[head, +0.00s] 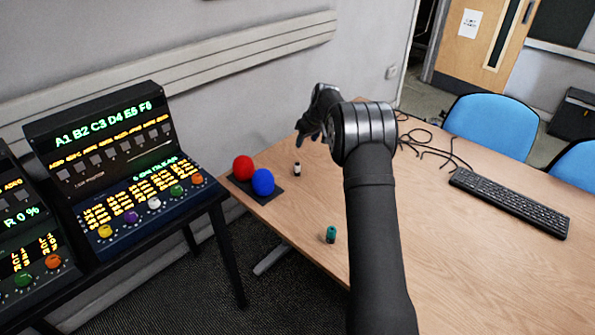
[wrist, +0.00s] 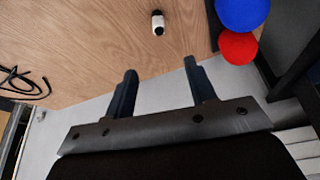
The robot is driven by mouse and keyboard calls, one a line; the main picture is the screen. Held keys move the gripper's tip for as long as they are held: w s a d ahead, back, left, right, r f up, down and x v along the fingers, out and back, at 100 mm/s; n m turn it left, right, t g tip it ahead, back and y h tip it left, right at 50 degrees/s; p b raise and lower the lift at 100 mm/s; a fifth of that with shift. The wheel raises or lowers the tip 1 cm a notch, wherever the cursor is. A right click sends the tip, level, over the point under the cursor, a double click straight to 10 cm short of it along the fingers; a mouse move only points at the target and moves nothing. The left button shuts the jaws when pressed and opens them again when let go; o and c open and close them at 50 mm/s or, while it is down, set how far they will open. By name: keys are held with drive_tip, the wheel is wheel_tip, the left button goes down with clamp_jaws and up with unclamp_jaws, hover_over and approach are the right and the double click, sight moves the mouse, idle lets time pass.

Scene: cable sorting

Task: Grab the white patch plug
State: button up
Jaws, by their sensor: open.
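The white patch plug (head: 297,169) is a small white piece with black ends. It stands on the wooden table near its left edge, just right of the dark mat. It also shows in the wrist view (wrist: 158,23), near the top and beyond the fingertips. My gripper (head: 304,138) is above the table behind the plug in the head view, partly hidden by my own arm. In the wrist view its two fingers (wrist: 161,68) are apart with nothing between them. The gripper does not touch the plug.
A red ball (head: 243,168) and a blue ball (head: 262,182) sit on a dark mat (head: 270,198) close to the plug. A teal plug (head: 331,234) stands nearer the front edge. Black cables (head: 430,142) and a keyboard (head: 510,203) lie to the right. Lit control panels (head: 140,195) stand at left.

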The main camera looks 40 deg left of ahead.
sight(298, 164)
drive_tip(key=x, duration=1.6)
drive_tip(key=shift+d+f, duration=0.2)
drive_tip(key=shift+f, duration=0.25)
drive_tip(key=shift+c, duration=0.2)
drive_tip(key=c, duration=1)
